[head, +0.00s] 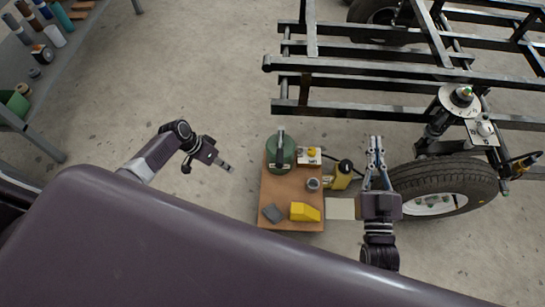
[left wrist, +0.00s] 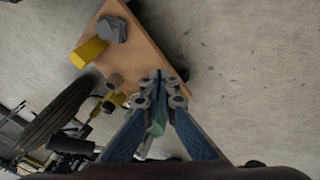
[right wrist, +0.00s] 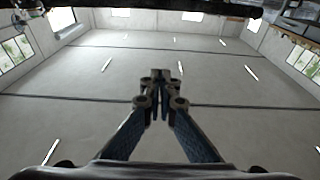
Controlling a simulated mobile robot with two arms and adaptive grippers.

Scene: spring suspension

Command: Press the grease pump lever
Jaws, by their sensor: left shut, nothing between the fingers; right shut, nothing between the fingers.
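A green can (head: 279,160) with a dark upright handle (head: 281,139) on top stands at the back left of a small brown table (head: 277,190); it looks like the grease pump and its lever. In the left wrist view the can is mostly hidden behind my fingers. My left gripper (head: 230,169) is shut and empty, left of the table and apart from the can. Its fingertips show in the left wrist view (left wrist: 159,77). My right gripper (head: 376,139) is shut and empty, right of the table near the wheel. The right wrist view shows its fingertips (right wrist: 161,76) against open floor.
The table also holds a yellow block (head: 305,212), a grey block (head: 273,212) and a small grey cylinder (head: 313,184). A yellow bottle (head: 341,177) stands beside it. A black frame (head: 360,70) and a tyre (head: 445,182) lie right. Floor left of the table is clear.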

